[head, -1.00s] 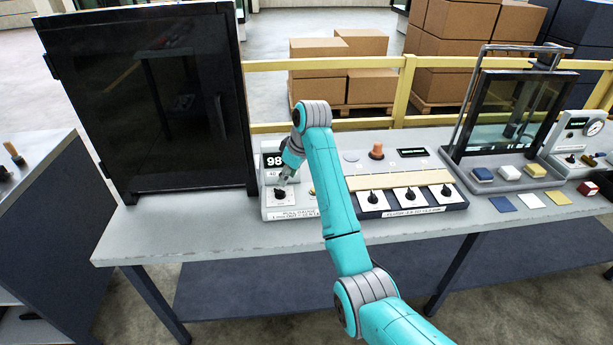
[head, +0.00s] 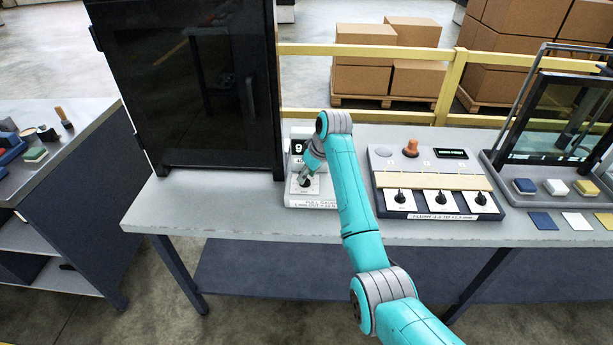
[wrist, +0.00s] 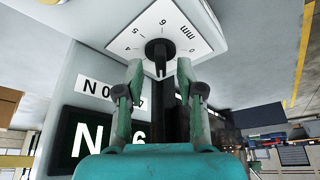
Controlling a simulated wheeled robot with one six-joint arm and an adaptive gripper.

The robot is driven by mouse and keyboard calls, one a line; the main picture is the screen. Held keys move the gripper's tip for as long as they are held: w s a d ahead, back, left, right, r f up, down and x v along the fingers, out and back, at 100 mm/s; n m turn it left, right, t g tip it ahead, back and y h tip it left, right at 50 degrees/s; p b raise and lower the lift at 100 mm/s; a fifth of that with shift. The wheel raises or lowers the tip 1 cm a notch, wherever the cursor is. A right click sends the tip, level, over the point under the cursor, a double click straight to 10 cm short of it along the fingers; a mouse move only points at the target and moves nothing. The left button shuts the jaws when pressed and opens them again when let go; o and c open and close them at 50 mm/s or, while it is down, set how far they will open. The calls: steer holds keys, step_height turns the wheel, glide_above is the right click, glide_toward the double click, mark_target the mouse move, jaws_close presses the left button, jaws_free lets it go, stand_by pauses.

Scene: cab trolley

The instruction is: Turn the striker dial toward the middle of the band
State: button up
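In the head view my gripper (head: 307,178) reaches down to this dial, on the pull gauge unit (head: 298,201) beside the black cabinet. Three more black dials (head: 400,196) sit on white plates on the block to the right, labelled FLUSH. I cannot read which dial is named striker.
The black cabinet (head: 190,80) stands close on the left of the gauge. An orange knob (head: 411,148) and a beige strip (head: 430,182) are on the flush block. A framed glass stand (head: 570,120) is at the right. The table front (head: 230,220) is clear.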

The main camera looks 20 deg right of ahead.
steer(key=shift+w+a+f, duration=0.2)
steer(key=shift+f, duration=0.4)
jaws_close()
